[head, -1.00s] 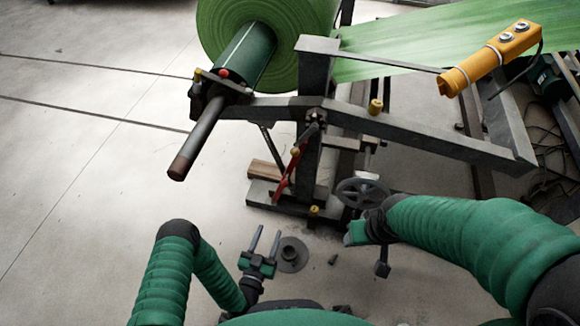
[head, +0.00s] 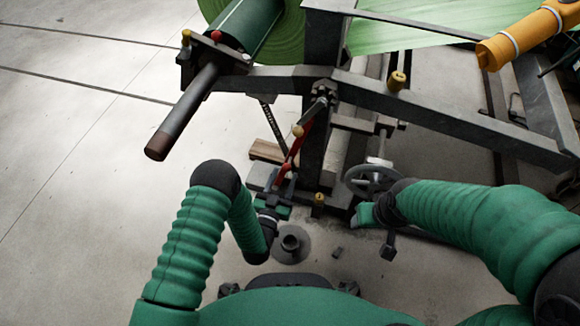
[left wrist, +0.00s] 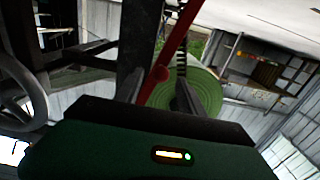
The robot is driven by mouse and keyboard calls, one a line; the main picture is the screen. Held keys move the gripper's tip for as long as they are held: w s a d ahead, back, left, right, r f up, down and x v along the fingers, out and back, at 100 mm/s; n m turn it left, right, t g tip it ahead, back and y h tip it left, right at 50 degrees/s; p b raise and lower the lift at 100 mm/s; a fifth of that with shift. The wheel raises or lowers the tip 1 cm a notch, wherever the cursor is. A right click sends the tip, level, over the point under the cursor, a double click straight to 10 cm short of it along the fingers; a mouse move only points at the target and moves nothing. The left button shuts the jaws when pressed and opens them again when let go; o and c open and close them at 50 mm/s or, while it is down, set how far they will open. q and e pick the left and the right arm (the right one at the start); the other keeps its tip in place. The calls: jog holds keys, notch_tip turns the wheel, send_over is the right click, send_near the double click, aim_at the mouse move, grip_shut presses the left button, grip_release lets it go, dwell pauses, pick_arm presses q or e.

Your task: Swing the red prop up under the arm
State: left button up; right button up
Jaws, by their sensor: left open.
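The red prop (head: 293,158) stands at a slant beside the dark upright post of the stand, below the grey arm (head: 440,112) that carries the green roll. My left gripper (head: 280,184) is low at the foot of the prop, with its jaws open. In the left wrist view the red prop (left wrist: 175,48) runs down between the two open fingers (left wrist: 158,92), and a round red part sits near the left finger. I cannot tell whether a finger touches it. My right gripper (head: 362,214) is by the handwheel; its fingers are not clear.
The handwheel (head: 373,180) is right of the post. The roll's shaft (head: 185,112) juts out to the left above my left arm. A wooden block (head: 266,151) lies behind the prop's foot. A yellow pendant (head: 520,40) hangs at upper right. Floor at left is clear.

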pick_arm(q)
jog(key=b+x, duration=0.2)
jog(key=x, duration=0.4)
jog(key=shift+w+f+b, duration=0.15)
jog(key=shift+w+b, duration=0.1)
jog(key=shift+b, duration=0.1)
jog(key=shift+w+d, duration=0.1)
jog(key=shift+w, duration=0.15)
jog(key=shift+c, duration=0.3)
grip_shut()
jog(key=shift+s, duration=0.1)
